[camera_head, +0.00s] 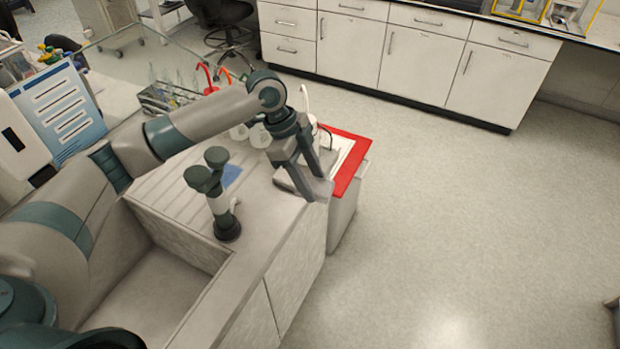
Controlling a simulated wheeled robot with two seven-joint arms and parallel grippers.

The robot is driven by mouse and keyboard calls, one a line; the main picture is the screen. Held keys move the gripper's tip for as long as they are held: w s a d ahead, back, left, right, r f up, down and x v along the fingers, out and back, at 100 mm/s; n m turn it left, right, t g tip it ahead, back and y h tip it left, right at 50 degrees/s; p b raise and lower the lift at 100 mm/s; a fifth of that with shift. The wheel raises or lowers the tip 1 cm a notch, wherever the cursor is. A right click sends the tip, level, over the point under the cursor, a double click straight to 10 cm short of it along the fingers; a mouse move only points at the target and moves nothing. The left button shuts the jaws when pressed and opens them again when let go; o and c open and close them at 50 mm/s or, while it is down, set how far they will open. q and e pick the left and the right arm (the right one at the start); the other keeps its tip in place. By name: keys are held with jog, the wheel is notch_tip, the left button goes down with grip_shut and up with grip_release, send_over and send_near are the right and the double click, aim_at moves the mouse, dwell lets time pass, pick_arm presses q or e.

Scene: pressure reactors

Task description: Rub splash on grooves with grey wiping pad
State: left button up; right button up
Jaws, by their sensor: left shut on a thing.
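The splash (232,175) is a small blue patch on the grooves (172,192) of the drainboard beside the sink, partly hidden behind the tap. My left arm reaches in from the left over the counter. My left gripper (311,186) points down near the counter's right edge, to the right of the splash and apart from it. It is shut on the grey wiping pad (320,189), a small dark grey piece that shows only partly between the fingers. My right gripper is out of view.
A dark green tap (222,200) stands between the sink (160,285) and the splash. Behind my left forearm are white-capped bottles (259,136) and a rack of glassware (160,98). Open floor is on the right.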

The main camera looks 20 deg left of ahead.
pick_arm(q)
jog(key=n, duration=0.2)
jog(key=s+n+t+b, duration=0.1)
jog(key=n, duration=0.1)
jog(key=shift+s+a+r+t, duration=0.15)
jog(key=shift+r+t, duration=0.15)
jog(key=shift+r, duration=0.1)
jog(key=n, duration=0.1)
jog(key=r+n+t, duration=0.1)
jog(key=n, duration=0.1)
jog(key=n+y, duration=0.1)
jog(key=shift+s+a+r+n+t+b, duration=0.2)
jog(key=shift+s+a+n+t+b, duration=0.1)
jog(key=shift+s+b, duration=0.1)
jog(key=n, duration=0.1)
jog(key=r+n+y, duration=0.1)
jog(key=n, duration=0.1)
jog(key=n+t+b, duration=0.1)
jog(key=n, duration=0.1)
jog(key=shift+s+a+r+y, duration=0.35)
jog(key=shift+r+y, duration=0.05)
jog(key=n, duration=0.1)
jog(key=r+n+y, duration=0.1)
jog(key=n, duration=0.2)
jog(key=shift+s+a+r+y, duration=0.3)
jog(key=shift+a+r, duration=0.05)
jog(key=shift+a, duration=0.05)
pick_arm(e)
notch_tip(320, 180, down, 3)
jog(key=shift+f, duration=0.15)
